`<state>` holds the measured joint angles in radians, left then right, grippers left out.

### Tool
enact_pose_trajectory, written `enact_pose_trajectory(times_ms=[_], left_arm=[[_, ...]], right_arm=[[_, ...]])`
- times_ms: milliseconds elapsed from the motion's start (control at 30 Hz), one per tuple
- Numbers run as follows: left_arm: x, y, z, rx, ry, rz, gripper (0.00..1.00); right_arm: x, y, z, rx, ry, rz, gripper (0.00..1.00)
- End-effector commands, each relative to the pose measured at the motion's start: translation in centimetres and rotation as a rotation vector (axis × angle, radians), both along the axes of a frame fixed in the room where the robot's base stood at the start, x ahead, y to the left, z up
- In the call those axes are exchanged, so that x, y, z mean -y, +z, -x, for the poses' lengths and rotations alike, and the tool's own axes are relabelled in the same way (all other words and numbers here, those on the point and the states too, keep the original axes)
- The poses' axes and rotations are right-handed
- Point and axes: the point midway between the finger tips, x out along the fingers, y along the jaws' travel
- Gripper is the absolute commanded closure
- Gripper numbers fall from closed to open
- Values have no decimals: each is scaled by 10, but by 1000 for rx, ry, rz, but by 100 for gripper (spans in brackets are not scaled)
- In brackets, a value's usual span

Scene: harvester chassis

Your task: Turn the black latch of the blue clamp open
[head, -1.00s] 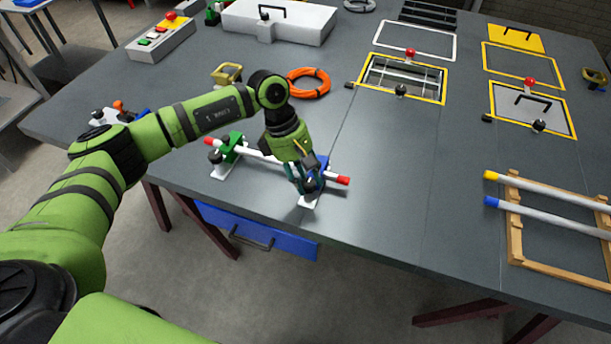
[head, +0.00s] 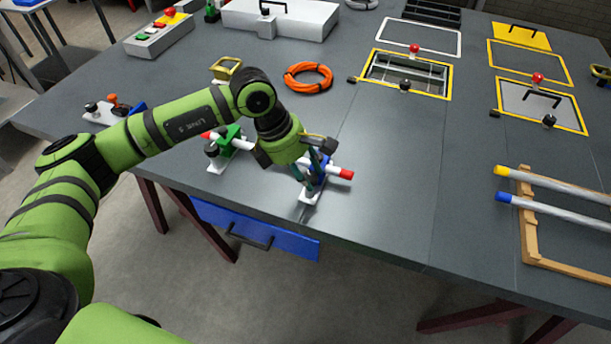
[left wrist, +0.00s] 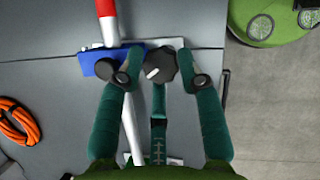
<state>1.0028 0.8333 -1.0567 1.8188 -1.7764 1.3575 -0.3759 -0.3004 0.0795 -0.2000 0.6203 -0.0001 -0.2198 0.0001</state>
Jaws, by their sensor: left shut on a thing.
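The blue clamp (head: 321,166) stands on a white base plate near the front edge of the table, around the white tube with red ends (head: 347,174). In the left wrist view the blue clamp (left wrist: 96,62) lies left of centre, and its black latch (left wrist: 160,64), a round knob with a white mark, is in the middle. The mark is slanted in the picture. My left gripper (left wrist: 162,76) is shut on the black latch, one finger on each side. In the head view my left gripper (head: 310,182) partly hides the clamp and hides the latch.
A green clamp (head: 229,138) holds the tube's other end. An orange cable coil (head: 308,76) and a yellow bin (head: 226,69) lie behind. A wooden rack with tubes (head: 530,225) is at the right. The table between clamp and rack is clear.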

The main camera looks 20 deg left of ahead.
Motion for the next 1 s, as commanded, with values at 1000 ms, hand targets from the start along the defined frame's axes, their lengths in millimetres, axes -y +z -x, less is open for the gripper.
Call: enact_pose_trajectory(times_ms=[1000], left_arm=[[8,-6,8,-12,845,1,96]], right_arm=[[0,-98,0,0,0,0,60]])
